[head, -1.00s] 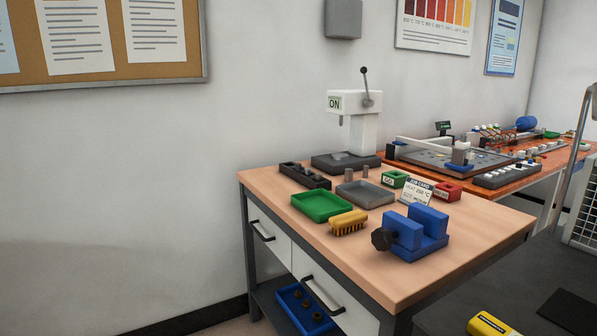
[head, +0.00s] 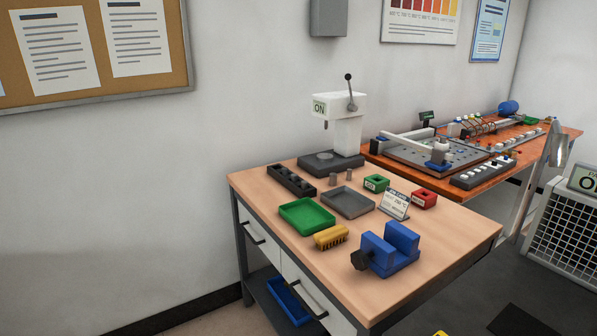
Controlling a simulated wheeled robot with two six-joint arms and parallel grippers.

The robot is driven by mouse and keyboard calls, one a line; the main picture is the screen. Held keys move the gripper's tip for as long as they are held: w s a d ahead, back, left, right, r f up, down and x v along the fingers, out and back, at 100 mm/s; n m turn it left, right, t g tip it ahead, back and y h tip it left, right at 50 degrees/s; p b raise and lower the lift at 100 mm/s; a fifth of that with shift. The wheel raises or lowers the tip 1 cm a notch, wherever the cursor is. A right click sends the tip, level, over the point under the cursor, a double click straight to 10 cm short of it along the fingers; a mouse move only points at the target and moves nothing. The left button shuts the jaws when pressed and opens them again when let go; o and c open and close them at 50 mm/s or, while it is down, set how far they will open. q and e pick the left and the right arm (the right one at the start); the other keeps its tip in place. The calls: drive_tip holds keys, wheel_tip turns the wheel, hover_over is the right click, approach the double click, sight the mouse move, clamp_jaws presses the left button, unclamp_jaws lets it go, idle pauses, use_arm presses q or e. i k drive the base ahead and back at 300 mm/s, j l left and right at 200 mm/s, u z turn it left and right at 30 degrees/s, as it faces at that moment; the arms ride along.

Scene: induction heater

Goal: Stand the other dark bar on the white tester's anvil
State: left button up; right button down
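The white tester (head: 348,132) stands at the back of the wooden table, with a black-knobbed lever and an "ON" label. Its dark base carries a small round anvil (head: 324,156), on which I make out no bar. Two short grey-brown upright pieces stand on the table in front of the tester, one on the left (head: 333,180) and one on the right (head: 349,175); they may be the bars. A dark slotted rack (head: 291,181) lies to their left; its contents are too small to tell. Neither of my grippers is in view.
The wooden table (head: 290,250) also holds a green tray (head: 307,214), grey tray (head: 347,202), yellow brush (head: 330,237), blue vise (head: 387,249), job card (head: 395,204), green box (head: 376,183) and red box (head: 424,198). An orange bench (head: 486,187) with equipment stands behind right.

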sight(326, 155)
drive_tip(key=i+j+z, duration=0.15)
drive_tip(key=z, duration=0.25)
drive_tip(key=i+j+z, duration=0.15)
drive_tip(key=j+z, duration=0.25)
drive_tip(key=i+j+z, duration=0.1)
drive_tip(key=z, duration=0.3)
drive_tip(key=j, duration=0.1)
